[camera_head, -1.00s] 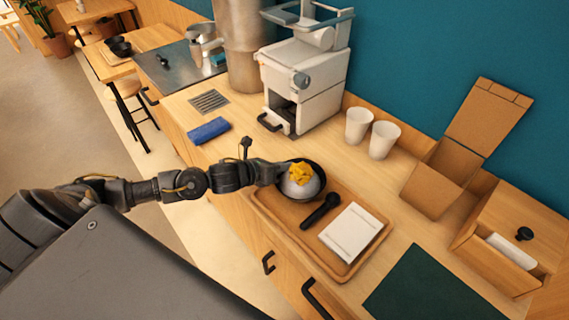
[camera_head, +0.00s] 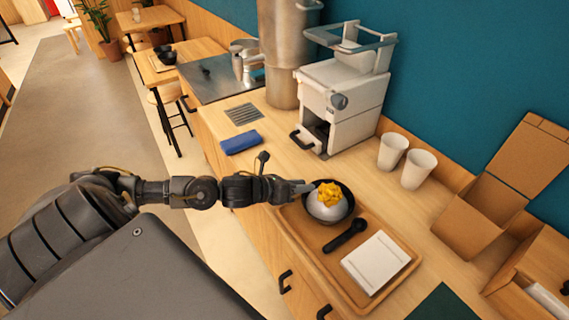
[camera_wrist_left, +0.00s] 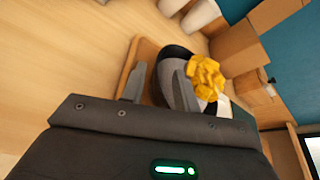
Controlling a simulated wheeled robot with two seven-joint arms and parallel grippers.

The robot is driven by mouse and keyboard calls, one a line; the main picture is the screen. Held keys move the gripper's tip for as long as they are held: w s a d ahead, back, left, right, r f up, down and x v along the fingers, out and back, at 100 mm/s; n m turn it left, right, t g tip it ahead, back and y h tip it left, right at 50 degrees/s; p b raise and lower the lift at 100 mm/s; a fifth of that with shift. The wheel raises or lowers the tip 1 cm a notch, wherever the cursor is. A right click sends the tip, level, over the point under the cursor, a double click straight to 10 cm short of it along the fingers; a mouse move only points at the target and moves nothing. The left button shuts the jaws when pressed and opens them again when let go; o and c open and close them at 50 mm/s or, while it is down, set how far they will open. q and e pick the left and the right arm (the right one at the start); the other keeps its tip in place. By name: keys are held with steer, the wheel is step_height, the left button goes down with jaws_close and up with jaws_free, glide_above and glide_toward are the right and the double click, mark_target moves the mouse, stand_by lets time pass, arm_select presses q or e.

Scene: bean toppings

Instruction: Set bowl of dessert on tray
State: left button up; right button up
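The dark bowl (camera_head: 346,212) holds a white mound with a yellow topping (camera_head: 329,194). It appears upright, at the far left corner of the wooden tray (camera_head: 405,275). My left gripper (camera_head: 305,188) is at the bowl's left side in the head view. In the left wrist view, its two fingers (camera_wrist_left: 160,88) are spread apart at the bowl's near rim (camera_wrist_left: 157,85), one outside it and one over the contents. Whether a finger touches the bowl cannot be told. My right gripper is not in view.
A black spoon (camera_head: 345,236) and a white square item (camera_head: 376,262) lie on the tray. Two white cups (camera_head: 406,162), a white machine (camera_head: 345,100) and a cardboard box (camera_head: 490,210) stand behind. A folded blue cloth (camera_head: 241,142) lies left, with clear counter around it.

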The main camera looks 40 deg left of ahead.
arm_select(q)
steer(key=v, duration=0.3)
steer(key=b+v, duration=0.1)
steer(key=v, duration=0.2)
steer(key=shift+s+a+f, duration=0.1)
steer(key=shift+s+a, duration=0.1)
steer(key=shift+s, duration=0.1)
steer(key=shift+s+a+r+b, duration=0.25)
steer(key=shift+s+r+b, duration=0.1)
steer(key=shift+s, duration=0.15)
steer(key=shift+d, duration=0.1)
